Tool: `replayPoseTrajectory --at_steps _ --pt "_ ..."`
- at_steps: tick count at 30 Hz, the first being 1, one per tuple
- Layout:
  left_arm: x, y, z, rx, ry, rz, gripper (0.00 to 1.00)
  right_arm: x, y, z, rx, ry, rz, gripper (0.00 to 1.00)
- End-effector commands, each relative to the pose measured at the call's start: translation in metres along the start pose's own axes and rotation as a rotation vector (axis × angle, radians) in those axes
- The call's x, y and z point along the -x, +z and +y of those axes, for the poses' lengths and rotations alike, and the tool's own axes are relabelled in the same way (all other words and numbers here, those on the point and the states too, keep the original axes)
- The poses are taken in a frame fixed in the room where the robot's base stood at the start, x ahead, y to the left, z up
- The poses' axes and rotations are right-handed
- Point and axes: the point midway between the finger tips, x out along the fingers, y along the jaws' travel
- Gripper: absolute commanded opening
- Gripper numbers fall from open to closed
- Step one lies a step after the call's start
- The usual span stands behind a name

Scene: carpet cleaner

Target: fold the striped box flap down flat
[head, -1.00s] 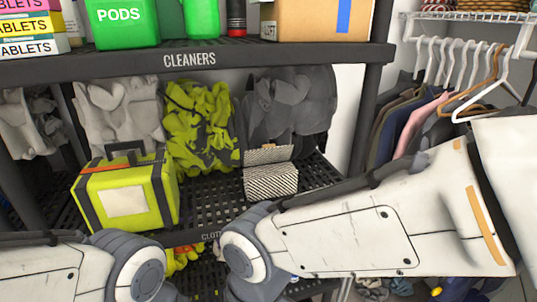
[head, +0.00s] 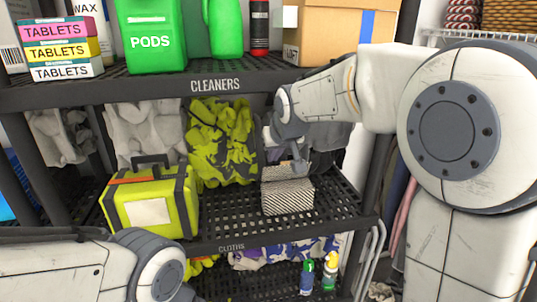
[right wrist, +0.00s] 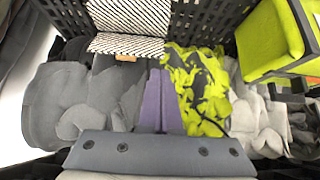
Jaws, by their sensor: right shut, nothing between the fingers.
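The striped box (head: 288,197) stands on the middle shelf, its black-and-white side facing me. Its striped flap (head: 271,173) stands up at the back and is partly hidden by my right gripper. In the right wrist view the box (right wrist: 130,14) is at the top edge, with the flap (right wrist: 115,45) and its small tan tab below it. My right gripper (head: 301,168) is at the flap, shut and empty; its fingers (right wrist: 160,74) point towards the flap in the right wrist view. I cannot tell whether they touch. My left gripper is out of view.
A yellow-green case (head: 180,205) stands left of the box. Grey and yellow-green gloves (head: 222,135) hang behind. The perforated shelf (head: 235,205) is bare between case and box.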

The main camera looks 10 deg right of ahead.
Motion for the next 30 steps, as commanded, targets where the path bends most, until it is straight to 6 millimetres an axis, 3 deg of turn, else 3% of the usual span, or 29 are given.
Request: replayPoseTrajectory --at_steps 1,4,21,30 --pt "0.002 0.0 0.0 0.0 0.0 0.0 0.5 -0.001 -0.013 0.012 -0.017 0.016 0.022 0.0" --pt "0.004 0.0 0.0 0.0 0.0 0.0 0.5 -0.005 -0.021 0.02 -0.027 0.027 0.04 0.0" --pt "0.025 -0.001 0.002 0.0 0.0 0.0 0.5 -0.091 -0.024 0.021 -0.025 0.026 0.038 0.0" --pt "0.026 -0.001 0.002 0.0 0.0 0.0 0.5 -0.102 -0.024 0.021 -0.025 0.025 0.04 0.0"
